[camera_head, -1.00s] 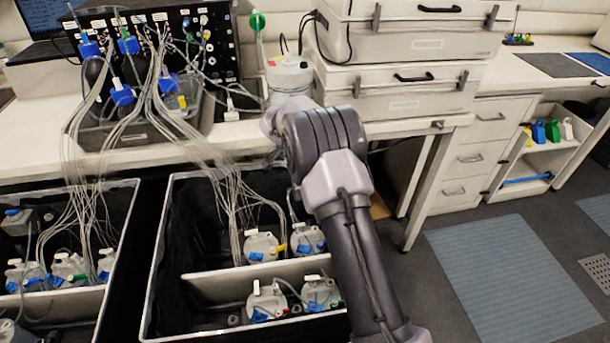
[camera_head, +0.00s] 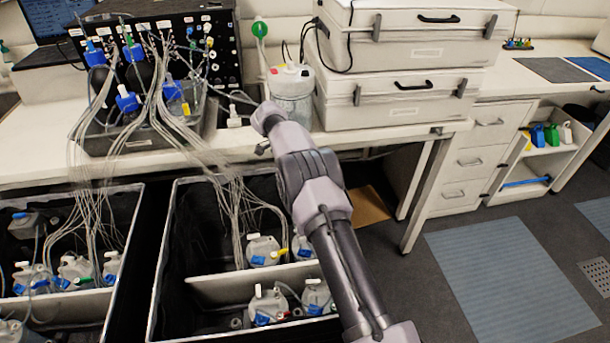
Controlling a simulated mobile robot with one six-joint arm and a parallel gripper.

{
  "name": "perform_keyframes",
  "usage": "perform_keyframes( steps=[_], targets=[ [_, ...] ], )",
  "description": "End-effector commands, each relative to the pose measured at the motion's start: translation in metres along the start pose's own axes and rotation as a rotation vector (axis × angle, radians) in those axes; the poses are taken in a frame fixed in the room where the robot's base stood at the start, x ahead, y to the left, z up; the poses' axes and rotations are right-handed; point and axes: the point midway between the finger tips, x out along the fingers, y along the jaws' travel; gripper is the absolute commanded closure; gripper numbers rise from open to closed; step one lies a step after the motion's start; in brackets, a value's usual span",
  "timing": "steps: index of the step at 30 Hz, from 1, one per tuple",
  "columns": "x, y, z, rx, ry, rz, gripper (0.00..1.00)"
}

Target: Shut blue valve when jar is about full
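A clear jar (camera_head: 292,105) with a white lid stands on the bench, left of the white cases. Small red and yellow pieces show on its lid. Its fill level is hard to make out. Blue valve-like caps sit on bottles at the left, one of them here (camera_head: 127,101); I cannot tell which is the blue valve of the task.
Two stacked white cases (camera_head: 400,102) stand right of the jar. Thin tubes (camera_head: 170,130) hang from a black panel (camera_head: 200,45) into open bins (camera_head: 165,260) holding several bottles below. A dark tray (camera_head: 110,145) holds bottles on the bench. Floor at the right is open.

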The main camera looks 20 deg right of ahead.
Motion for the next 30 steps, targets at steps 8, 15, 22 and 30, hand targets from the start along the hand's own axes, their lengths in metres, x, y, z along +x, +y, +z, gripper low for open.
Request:
perform_keyframes(
  steps=[8, 15, 22, 30],
  targets=[
    [-0.0001, -0.0001, -0.0001, 0.026, 0.000, 0.010, 1.00],
    [0.0000, 0.0000, 0.0000, 0.026, 0.000, 0.010, 1.00],
    [-0.0001, -0.0001, 0.0000, 0.026, 0.000, 0.009, 0.66],
    [-0.0006, -0.0008, -0.0004, 0.025, 0.000, 0.007, 0.66]
  ],
)
